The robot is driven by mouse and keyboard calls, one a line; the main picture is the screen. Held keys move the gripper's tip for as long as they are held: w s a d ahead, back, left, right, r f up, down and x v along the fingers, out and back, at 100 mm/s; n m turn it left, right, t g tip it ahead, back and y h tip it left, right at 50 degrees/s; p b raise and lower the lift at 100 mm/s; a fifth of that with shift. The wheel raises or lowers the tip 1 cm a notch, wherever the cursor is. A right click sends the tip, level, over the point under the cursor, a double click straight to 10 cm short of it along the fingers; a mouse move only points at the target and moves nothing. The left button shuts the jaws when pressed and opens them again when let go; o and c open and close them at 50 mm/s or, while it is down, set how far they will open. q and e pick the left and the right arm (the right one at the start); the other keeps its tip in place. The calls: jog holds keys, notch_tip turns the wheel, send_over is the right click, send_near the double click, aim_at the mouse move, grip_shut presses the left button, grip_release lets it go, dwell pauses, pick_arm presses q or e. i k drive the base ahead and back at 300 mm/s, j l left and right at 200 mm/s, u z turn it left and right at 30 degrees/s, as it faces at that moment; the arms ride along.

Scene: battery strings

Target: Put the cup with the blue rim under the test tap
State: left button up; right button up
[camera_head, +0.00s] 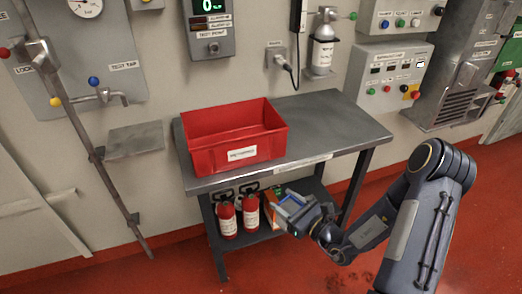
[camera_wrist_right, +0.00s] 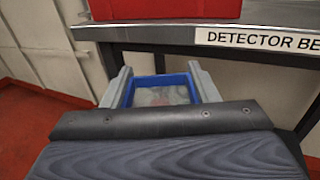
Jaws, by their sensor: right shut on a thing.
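The cup with the blue rim (camera_wrist_right: 160,79) is between the fingers of my right gripper (camera_wrist_right: 161,88), which is shut on it. Its square blue rim and pale inside show in the right wrist view. In the head view my right gripper (camera_head: 291,206) is low in front of the bench, and a bit of blue rim (camera_head: 292,198) shows between its fingers. The test tap (camera_head: 106,95) is on a grey wall panel at the left, with a small grey shelf (camera_head: 135,140) below it. My left gripper is not in view.
A red crate (camera_head: 200,151) stands on the grey detector bench (camera_head: 330,120). Red extinguishers (camera_head: 227,217) stand on the bench's lower shelf. A slanting pipe (camera_head: 85,130) runs in front of the tap panel. The bench top right of the crate is clear.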

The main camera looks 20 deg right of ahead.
aim_at(136, 134)
jog(key=z, duration=1.8)
jog(key=j+z, duration=0.15)
jog(key=z, duration=0.3)
jog(key=k+j+z, duration=0.1)
jog(key=z, duration=0.4)
jog(key=k+z, duration=0.15)
jog(key=z, duration=0.3)
jog(key=k+j+z, duration=0.1)
jog(key=z, duration=0.35)
jog(key=k+z, duration=0.35)
jog(key=k, duration=0.3)
jog(key=k+l+z, duration=0.2)
jog(key=k+z, duration=0.2)
jog(key=k, duration=0.25)
jog(key=k+j+u, duration=0.1)
jog(key=k+u, duration=0.25)
jog(key=k+j+u, duration=0.15)
jog(key=u, duration=0.25)
jog(key=k+j+u, duration=0.35)
jog(key=l+u, duration=0.15)
jog(key=u, duration=2.6)
jog(key=i+l, duration=0.05)
jog(key=l, duration=0.05)
